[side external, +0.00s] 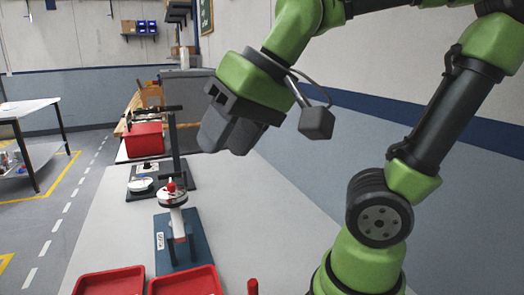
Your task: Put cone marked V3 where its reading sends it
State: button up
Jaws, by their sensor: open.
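I cannot make out the V3 mark on anything. A blue-based stand (181,240) holds a pale upright part with a round metal piece (172,200) and a red knob (171,187) on top. I cannot tell whether any of this is the cone. My gripper (222,142) hangs above and to the right of this stand, tilted down to the left. It is open, with nothing visible between its fingers. A white label on the stand's base is too small to read. Two red trays, left (110,283) and right (186,282), lie at the bench's near edge, partly cut off.
Behind the stand are a round white piece (141,184) on a dark base and a dark post (174,145). A red bin (144,140) stands farther back. A small red object (253,287) shows at the bottom edge. The grey bench (115,235) is clear left of the stand.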

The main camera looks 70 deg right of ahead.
jog(key=shift+t, duration=0.6)
jog(key=shift+s+d+f, duration=0.15)
jog(key=shift+s+f, duration=0.15)
jog(key=shift+s, duration=0.4)
jog(key=shift+s+d+f, duration=0.1)
jog(key=shift+s+f, duration=0.2)
jog(key=shift+s, duration=0.45)
jog(key=shift+s+d+f, duration=0.15)
jog(key=shift+s+f, duration=0.15)
jog(key=shift+s, duration=0.4)
